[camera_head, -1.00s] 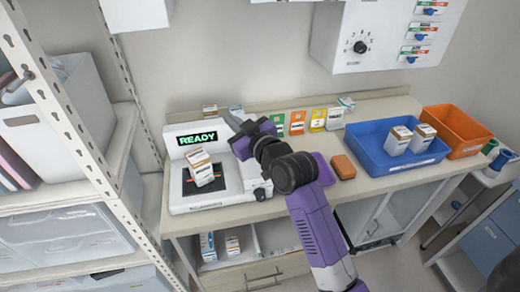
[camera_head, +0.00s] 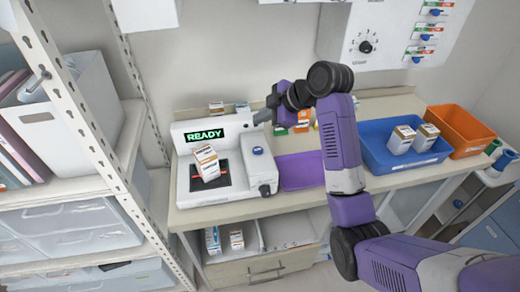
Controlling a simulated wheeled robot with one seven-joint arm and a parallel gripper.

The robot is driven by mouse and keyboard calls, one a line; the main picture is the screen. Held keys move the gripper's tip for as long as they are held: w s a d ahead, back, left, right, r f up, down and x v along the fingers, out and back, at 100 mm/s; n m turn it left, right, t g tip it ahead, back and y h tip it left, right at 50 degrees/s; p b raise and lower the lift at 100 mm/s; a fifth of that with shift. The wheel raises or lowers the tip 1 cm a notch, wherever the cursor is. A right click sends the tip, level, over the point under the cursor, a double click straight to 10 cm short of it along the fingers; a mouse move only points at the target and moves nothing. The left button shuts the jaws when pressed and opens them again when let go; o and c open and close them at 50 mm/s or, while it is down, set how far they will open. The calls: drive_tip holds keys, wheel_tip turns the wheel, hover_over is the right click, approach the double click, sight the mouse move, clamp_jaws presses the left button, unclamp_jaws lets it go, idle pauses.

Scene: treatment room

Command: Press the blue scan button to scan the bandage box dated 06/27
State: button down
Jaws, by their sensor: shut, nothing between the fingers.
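The white scanner (camera_head: 183,200) stands on the left of the counter, with a green READY on its display (camera_head: 205,135). The blue scan button (camera_head: 258,151) is on its right part and is in plain view. A white and orange-brown bandage box (camera_head: 207,165) stands tilted on the dark scan plate, by a red light line. Its date is too small to read. My gripper (camera_head: 262,117) is shut and empty, pointing left near the display's right end. It appears above and behind the button in the picture, apart from it.
A blue tray (camera_head: 374,160) with two similar boxes (camera_head: 412,138) and an orange bin (camera_head: 462,128) stand on the right. A flat purple shape (camera_head: 300,172) shows right of the scanner. Shelving (camera_head: 75,120) rises at the left. A wall unit (camera_head: 390,30) hangs above.

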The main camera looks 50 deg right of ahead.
drive_tip(key=shift+f, duration=0.15)
drive_tip(key=b, duration=0.6)
hover_over(261, 151)
wheel_tip(261, 151, down, 7)
drive_tip(key=shift+w+r, duration=0.1)
drive_tip(key=shift+r, duration=0.1)
drive_tip(key=shift+f+b, duration=0.4)
drive_tip(key=shift+f, duration=0.55)
idle(1.0)
drive_tip(key=shift+f, duration=0.4)
drive_tip(key=shift+f+b, duration=0.35)
drive_tip(key=shift+f, duration=0.05)
idle(0.8)
drive_tip(key=shift+r, duration=0.1)
drive_tip(key=shift+r+p, duration=0.75)
